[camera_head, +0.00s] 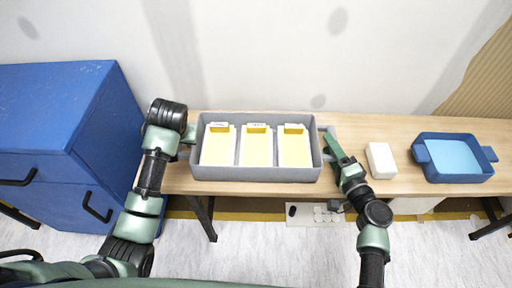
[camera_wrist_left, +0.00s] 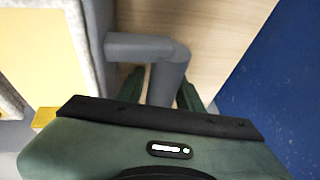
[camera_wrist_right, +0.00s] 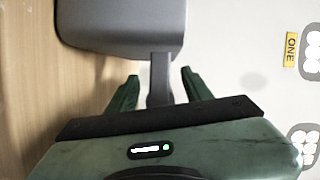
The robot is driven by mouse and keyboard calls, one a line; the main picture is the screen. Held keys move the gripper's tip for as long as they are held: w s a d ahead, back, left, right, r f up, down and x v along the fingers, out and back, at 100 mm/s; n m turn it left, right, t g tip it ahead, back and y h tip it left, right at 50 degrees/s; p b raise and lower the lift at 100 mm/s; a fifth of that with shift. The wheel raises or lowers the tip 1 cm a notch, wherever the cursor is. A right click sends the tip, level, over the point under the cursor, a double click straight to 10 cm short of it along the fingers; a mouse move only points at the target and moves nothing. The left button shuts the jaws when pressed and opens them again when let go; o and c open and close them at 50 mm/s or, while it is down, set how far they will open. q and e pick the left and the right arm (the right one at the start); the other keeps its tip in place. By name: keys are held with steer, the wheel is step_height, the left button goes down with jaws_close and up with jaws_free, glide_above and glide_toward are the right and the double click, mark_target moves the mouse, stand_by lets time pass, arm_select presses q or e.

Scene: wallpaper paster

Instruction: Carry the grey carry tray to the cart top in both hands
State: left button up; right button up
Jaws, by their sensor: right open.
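The grey carry tray (camera_head: 255,174) stands level on the wooden table against the wall. It holds three white-edged yellow bins side by side. My left gripper (camera_head: 188,136) is at the tray's left end. In the left wrist view its green fingers (camera_wrist_left: 165,92) lie on both sides of the grey end handle, and whether they press on it is unclear. My right gripper (camera_head: 330,150) is at the right end. In the right wrist view its fingers (camera_wrist_right: 160,90) are open, with the handle bar (camera_wrist_right: 160,75) between them and gaps beside it. I cannot make out the cart top.
A white block (camera_head: 381,160) lies on the table right of my right gripper. Further right is a blue tray (camera_head: 455,177) with a light blue inside. A blue cabinet (camera_head: 60,110) stands at the left, close to my left arm. The wall is close behind.

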arm_select(q)
jaws_close()
arm_select(e)
steer(key=c, duration=0.8)
jaws_close()
steer(key=shift+f, duration=0.1)
